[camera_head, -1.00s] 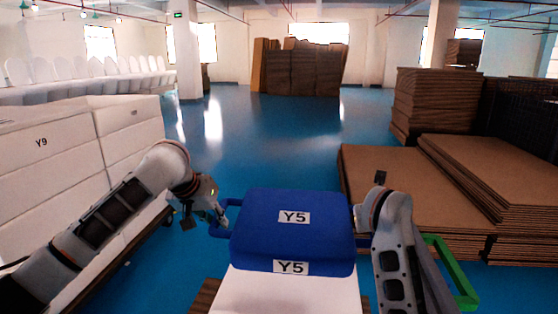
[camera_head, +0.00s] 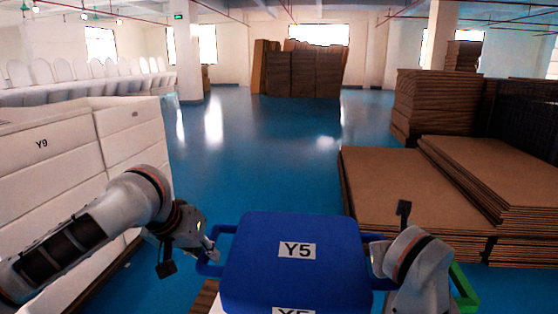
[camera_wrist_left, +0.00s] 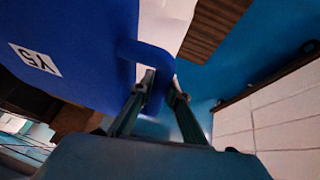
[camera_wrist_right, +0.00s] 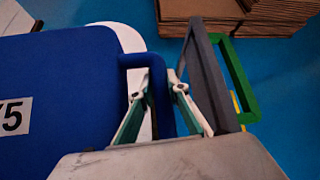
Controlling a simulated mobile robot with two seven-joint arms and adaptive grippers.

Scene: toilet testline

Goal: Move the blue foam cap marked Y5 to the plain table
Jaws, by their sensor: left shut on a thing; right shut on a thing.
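The blue foam cap marked Y5 (camera_head: 260,275) is low in the middle of the head view, with its lower edge cut off. It also shows in the left wrist view (camera_wrist_left: 75,70) and the right wrist view (camera_wrist_right: 70,85). My left gripper (camera_head: 212,252) is shut on its left loop handle (camera_wrist_left: 150,58). My right gripper (camera_wrist_right: 161,84) is shut on its right loop handle (camera_wrist_right: 160,105); its fingers are mostly hidden by the wrist in the head view. A white body (camera_wrist_right: 130,40) shows below the cap; contact cannot be told. I cannot identify the plain table.
A white stack marked Y9 (camera_head: 45,190) stands close at left. Low brown board stacks (camera_head: 410,190) lie at right. A green frame (camera_wrist_right: 238,85) and a dark grey panel (camera_wrist_right: 207,75) are close beside my right gripper. Blue floor (camera_head: 270,150) is open ahead.

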